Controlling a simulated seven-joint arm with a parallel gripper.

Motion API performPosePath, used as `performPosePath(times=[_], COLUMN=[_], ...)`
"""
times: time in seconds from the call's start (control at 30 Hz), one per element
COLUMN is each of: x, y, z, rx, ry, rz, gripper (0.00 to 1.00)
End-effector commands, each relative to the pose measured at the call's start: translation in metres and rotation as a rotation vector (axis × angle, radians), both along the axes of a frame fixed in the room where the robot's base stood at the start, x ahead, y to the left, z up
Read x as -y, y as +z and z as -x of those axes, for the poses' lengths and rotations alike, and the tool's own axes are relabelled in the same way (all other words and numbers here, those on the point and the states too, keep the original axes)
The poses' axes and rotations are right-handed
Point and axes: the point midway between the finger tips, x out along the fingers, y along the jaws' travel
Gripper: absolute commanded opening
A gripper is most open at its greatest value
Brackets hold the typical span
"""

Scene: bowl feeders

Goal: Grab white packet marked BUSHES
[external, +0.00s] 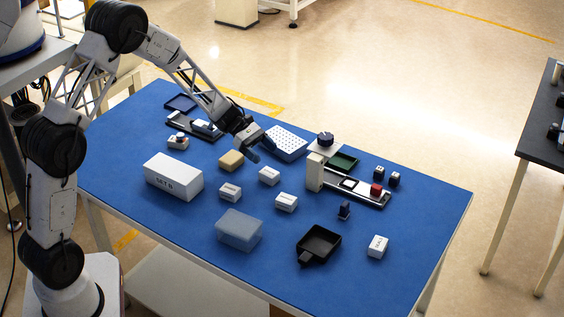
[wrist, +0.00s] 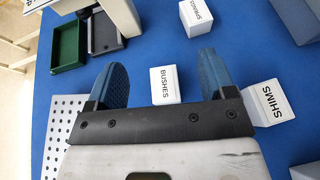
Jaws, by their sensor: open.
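The white packet marked BUSHES (wrist: 164,85) stands in the wrist view between and beyond my two blue fingers. In the external view it appears to be the small white packet (external: 269,176) just below and right of my gripper (external: 256,151), though its print is too small to read there. My gripper, also in the wrist view (wrist: 163,72), is open with nothing between its fingers. It is above the table and apart from the packet.
A white packet marked SHIMS (wrist: 270,104) stands close to the right finger. Another printed white packet (wrist: 197,18) is farther ahead. A perforated tray (external: 286,143) and green tray (external: 343,163) lie nearby. A yellow block (external: 231,161) and large white box (external: 173,178) stand left.

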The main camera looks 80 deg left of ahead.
Motion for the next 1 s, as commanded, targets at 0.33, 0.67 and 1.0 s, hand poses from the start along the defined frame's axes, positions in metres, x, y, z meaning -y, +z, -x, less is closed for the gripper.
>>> performPosePath(times=[0.33, 0.67, 1.0], x=[-0.009, -0.009, -0.009], y=[-0.006, -0.017, -0.041], z=[-0.001, -0.001, -0.001], rx=[-0.003, -0.004, -0.003], ry=[0.025, 0.024, 0.023], rz=[0.019, 0.019, 0.018], gripper=[0.77, 0.77, 0.77])
